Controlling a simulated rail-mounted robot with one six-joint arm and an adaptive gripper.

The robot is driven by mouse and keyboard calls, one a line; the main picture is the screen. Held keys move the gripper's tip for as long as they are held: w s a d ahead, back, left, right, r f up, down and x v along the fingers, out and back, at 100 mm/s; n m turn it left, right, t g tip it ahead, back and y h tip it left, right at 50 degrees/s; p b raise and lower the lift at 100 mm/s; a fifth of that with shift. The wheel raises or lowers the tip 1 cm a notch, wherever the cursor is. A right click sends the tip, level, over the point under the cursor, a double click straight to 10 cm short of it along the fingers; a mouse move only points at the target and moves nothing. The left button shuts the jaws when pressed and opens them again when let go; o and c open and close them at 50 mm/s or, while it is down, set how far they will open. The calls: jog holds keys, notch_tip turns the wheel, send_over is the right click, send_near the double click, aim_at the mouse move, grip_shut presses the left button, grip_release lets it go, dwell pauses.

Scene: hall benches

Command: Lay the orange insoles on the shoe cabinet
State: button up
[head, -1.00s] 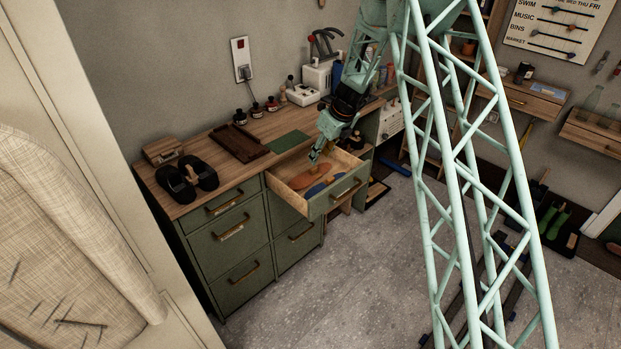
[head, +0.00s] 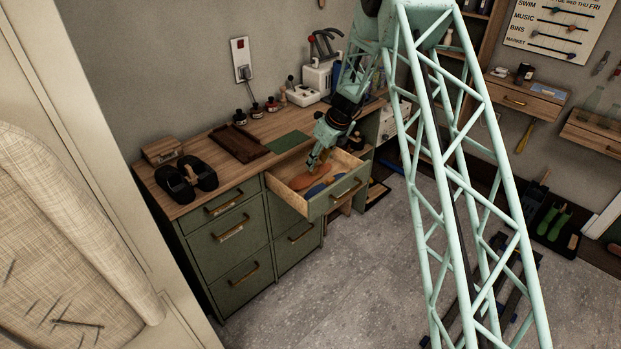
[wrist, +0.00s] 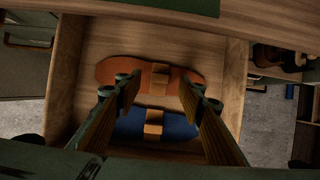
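The orange insoles (wrist: 118,70) lie in an open wooden drawer, with a tan band around their middle. They also show in the head view (head: 309,185), partly behind my gripper. My gripper (wrist: 164,90) is open and empty over the drawer, its two fingers spread on either side of the band. I cannot tell how far above the insoles the fingertips are. A green cabinet with a wooden top (head: 226,174) holds the drawer and carries black sandals (head: 187,181); it may be the shoe cabinet, but I see no label to confirm it.
Blue insoles (wrist: 183,126) with a similar band lie beside the orange ones in the drawer. The drawer walls (wrist: 63,80) are close around. A brown rack (head: 240,143), a green mat (head: 289,142) and small bottles stand on the top. Bare wood lies between sandals and rack.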

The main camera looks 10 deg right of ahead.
aim_at(315, 169)
jog(key=shift+b+x, duration=0.4)
jog(key=shift+x, duration=1.55)
jog(key=c, duration=1)
jog(key=shift+r, duration=0.15)
jog(key=shift+r+p, duration=1.25)
jog(key=shift+r, duration=3.6)
